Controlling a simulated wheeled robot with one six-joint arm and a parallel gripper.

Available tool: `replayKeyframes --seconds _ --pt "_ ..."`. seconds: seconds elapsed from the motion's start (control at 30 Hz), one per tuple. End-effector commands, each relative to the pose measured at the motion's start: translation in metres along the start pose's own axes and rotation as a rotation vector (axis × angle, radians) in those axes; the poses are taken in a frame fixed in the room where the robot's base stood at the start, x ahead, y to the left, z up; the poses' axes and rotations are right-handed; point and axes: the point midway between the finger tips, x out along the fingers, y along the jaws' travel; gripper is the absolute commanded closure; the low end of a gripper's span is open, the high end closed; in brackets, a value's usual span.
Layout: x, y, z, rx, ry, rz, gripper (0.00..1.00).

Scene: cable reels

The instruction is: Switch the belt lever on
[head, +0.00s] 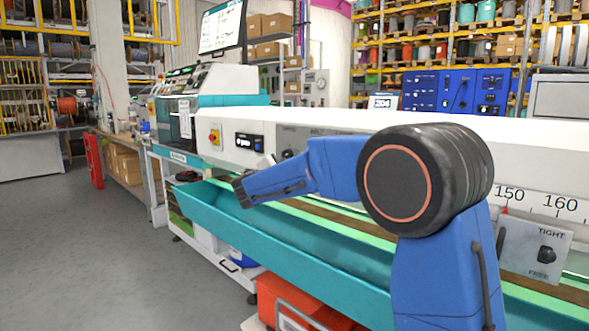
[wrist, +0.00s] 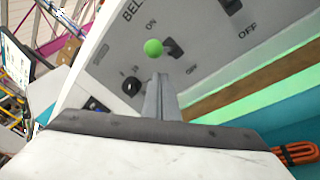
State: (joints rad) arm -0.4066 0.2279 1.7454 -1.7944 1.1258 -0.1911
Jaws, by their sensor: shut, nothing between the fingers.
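In the wrist view a grey panel (wrist: 110,55) carries a cut-off label that starts "BEL". A black lever (wrist: 172,47) sits between an ON and an OFF mark, and I take it for the belt lever. A green ball (wrist: 153,47) shows right beside it; I cannot tell whether it is the lever's knob or a lamp. My gripper (wrist: 160,80) is shut and empty, its fingertips just below the ball and lever in the picture. I cannot tell if they touch. In the head view my arm hides part of the panel.
Another black lever (wrist: 230,5) with an OFF mark is at the wrist view's top edge. A black knob (wrist: 131,86) lies left of my fingers. In the head view a teal trough (head: 300,250) runs below the machine's white beam (head: 350,121). Open floor (head: 100,240) lies left.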

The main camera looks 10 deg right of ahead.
Motion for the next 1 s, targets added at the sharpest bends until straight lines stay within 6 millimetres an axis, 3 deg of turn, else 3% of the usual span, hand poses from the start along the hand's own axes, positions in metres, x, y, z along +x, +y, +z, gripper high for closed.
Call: replayKeyframes --seconds 0.3,0.7,1.0 --pt "0.006 -0.005 -0.032 -0.003 0.0 -0.004 1.0" --pt "-0.059 0.012 -0.018 -0.001 0.001 -0.003 1.0" --pt "-0.086 0.018 -0.013 -0.003 0.0 -0.003 1.0"
